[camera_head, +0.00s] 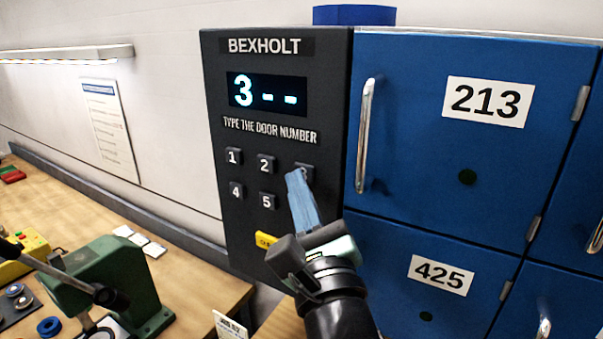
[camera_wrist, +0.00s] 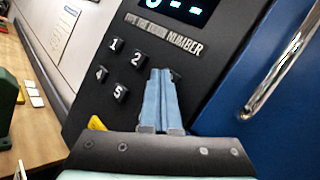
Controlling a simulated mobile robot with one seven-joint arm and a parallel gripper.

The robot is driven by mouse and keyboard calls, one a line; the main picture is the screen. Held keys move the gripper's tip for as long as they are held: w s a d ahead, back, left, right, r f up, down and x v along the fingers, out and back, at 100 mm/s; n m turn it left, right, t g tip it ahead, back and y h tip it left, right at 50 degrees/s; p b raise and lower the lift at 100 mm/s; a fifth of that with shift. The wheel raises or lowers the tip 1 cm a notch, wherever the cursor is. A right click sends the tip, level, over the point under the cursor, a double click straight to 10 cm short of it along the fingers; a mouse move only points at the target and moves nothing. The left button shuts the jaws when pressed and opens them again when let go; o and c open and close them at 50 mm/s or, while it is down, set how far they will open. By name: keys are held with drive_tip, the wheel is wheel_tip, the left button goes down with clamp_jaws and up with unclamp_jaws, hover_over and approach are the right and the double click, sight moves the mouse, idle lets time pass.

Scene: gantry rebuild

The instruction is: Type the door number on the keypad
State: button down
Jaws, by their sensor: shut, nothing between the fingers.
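The dark keypad panel (camera_head: 222,205) stands upright left of the blue lockers and is headed BEXHOLT. Its display (camera_head: 267,92) reads "3 - -". Keys 1 (camera_head: 233,156), 2 (camera_head: 266,164), 4 (camera_head: 236,190) and 5 (camera_head: 267,201) show. My gripper (camera_head: 297,175) is shut and empty, its blue fingertips at the key right of 2 (camera_head: 305,168), covering most of it; I cannot tell whether they touch. A yellow key (camera_head: 265,240) is partly hidden by my gripper. In the wrist view the closed fingers (camera_wrist: 161,75) also cover that key. Doors read 213 (camera_head: 488,101) and 425 (camera_head: 441,274).
A chrome handle (camera_head: 365,135) stands out from door 213, just right of the panel. A wooden bench (camera_head: 190,275) at left holds a green machine (camera_head: 120,285) with a lever. A notice (camera_head: 108,128) hangs on the wall.

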drive_tip(key=shift+s, duration=0.15)
drive_tip(key=shift+s+a+p, duration=0.35)
drive_tip(key=shift+s+p, duration=0.2)
drive_tip(key=shift+s, duration=0.05)
drive_tip(key=shift+w+f, duration=0.1)
drive_tip(key=p, duration=0.4)
approach(237, 191)
drive_tip(key=w+a+r, duration=0.3)
drive_tip(key=w, duration=0.2)
drive_tip(key=shift+w+a+f+p, duration=0.15)
drive_tip(key=shift+a+f+p, duration=0.2)
drive_tip(key=shift+f, duration=0.2)
drive_tip(key=shift+w+d+b, duration=0.25)
drive_tip(key=shift+w+b, duration=0.1)
